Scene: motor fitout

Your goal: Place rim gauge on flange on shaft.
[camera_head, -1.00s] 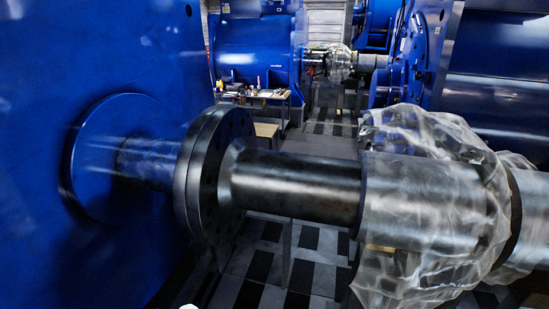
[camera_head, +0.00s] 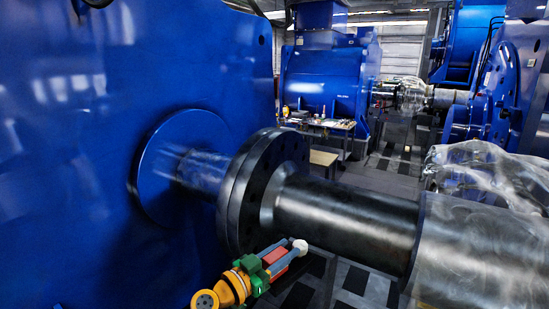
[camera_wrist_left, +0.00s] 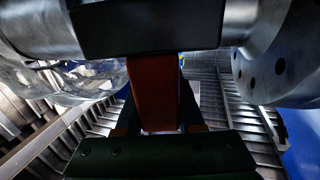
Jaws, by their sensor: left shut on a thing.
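The flange (camera_head: 262,185) is a dark steel disc on the shaft (camera_head: 345,215), beside the blue housing. My left gripper (camera_head: 288,256) is below the flange's lower edge. It is shut on a red piece (camera_head: 275,256), which I take to be the rim gauge; a pale round part shows at its far end. In the left wrist view the red piece (camera_wrist_left: 153,90) stands between the fingers, with a dark block (camera_wrist_left: 150,28) across its top. The flange (camera_wrist_left: 278,65) with its bolt holes is at the right there. I cannot tell whether the gauge touches it. My right gripper is out of view.
A large blue housing (camera_head: 80,150) fills the left. Clear plastic wrap (camera_head: 485,175) covers the shaft coupling at the right. A workbench (camera_head: 322,124) with small items stands farther back. The tiled floor (camera_head: 400,172) is open behind the shaft.

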